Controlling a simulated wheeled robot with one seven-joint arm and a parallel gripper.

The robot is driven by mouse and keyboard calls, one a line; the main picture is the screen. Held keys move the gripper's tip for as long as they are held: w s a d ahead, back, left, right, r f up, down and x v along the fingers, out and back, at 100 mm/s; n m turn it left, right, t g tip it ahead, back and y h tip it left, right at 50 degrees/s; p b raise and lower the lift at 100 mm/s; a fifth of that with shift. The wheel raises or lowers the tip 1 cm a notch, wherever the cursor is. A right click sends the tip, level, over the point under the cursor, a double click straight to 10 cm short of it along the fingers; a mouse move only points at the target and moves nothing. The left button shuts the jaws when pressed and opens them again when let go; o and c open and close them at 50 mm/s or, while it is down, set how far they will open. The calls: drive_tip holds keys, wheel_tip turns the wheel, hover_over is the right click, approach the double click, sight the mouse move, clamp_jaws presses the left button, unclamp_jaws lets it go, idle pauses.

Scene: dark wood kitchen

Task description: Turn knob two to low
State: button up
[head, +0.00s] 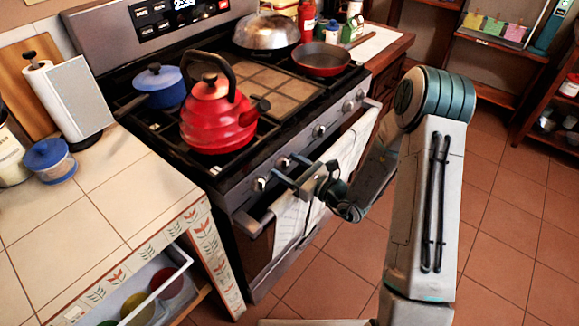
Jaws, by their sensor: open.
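The stove (235,200) has a row of several knobs along its front panel. The leftmost knob (260,184) is near the panel's left end. The second knob from the left (283,162) is right at my gripper (285,169). My gripper reaches in from the right, with its fingers apart and pointing at the panel around this second knob. Whether the fingers touch the knob cannot be told. Its pointer setting is too small to read. A third knob (319,130) is farther right, clear of the gripper.
Below my gripper, the oven handle (248,222) carries white towels (290,218). A red kettle (215,115), a blue pot (160,88) and a red pan (321,60) stand on the stove. An open drawer (150,290) is at lower left. Tiled floor is free at right.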

drive_tip(key=c, duration=1)
drive_tip(key=shift+o, duration=0.2)
